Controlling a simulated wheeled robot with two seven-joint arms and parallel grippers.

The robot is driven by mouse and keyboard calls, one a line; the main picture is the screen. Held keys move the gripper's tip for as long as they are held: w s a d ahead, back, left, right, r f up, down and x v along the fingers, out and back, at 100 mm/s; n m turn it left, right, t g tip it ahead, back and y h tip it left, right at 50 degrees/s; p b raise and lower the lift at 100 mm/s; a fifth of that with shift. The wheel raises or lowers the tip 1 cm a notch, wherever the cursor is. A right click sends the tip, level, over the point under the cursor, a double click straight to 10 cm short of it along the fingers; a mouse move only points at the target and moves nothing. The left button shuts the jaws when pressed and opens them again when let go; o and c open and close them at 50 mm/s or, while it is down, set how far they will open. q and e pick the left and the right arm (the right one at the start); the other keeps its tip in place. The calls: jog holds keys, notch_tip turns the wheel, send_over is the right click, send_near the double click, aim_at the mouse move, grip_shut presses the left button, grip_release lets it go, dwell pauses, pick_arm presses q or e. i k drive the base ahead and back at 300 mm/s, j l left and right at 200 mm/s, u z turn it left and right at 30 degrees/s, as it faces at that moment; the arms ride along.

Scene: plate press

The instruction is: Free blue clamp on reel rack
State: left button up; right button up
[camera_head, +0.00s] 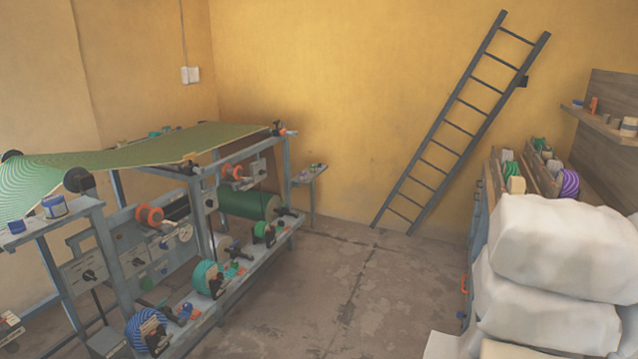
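Neither of my grippers is in view. A rack with striped reels (569,183) stands at the right, partly hidden by stacked white bundles. On its left side are a small orange part (465,285) and a small blue part (461,314); I cannot tell whether the blue one is a clamp. On the left, a grey frame machine (262,244) carries reels along its low rail, including a blue striped reel (148,332) and a teal reel (207,277). A small blue part (186,310) sits beside the blue reel. No blue clamp can be clearly identified.
White bundles (562,247) fill the right foreground. A dark ladder (458,125) leans on the yellow back wall. A green striped sheet (150,149) runs over the machine's top. The concrete floor (360,290) between machine and bundles is clear.

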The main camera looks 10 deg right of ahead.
aim_at(460, 314)
jog(key=i+z, duration=0.25)
jog(key=i, duration=0.3)
jog(key=i+z, duration=0.2)
jog(key=i, duration=0.3)
jog(key=i+j+z, duration=0.25)
jog(key=i, duration=0.3)
jog(key=i+j+z, duration=0.25)
jog(key=i, duration=0.25)
jog(key=i+z, duration=0.4)
jog(key=i+j+z, duration=0.15)
jog(key=i+z, duration=0.25)
jog(key=i, duration=0.15)
jog(key=i+j+z, duration=0.25)
jog(key=i+z, duration=0.2)
jog(key=i+j+z, duration=0.4)
jog(key=j+z, duration=0.2)
jog(key=j, duration=0.25)
jog(key=k+l, duration=0.15)
jog(key=k, duration=0.2)
jog(key=k+l, duration=0.15)
jog(key=k, duration=0.25)
jog(key=k+l, duration=0.15)
jog(key=k, duration=0.2)
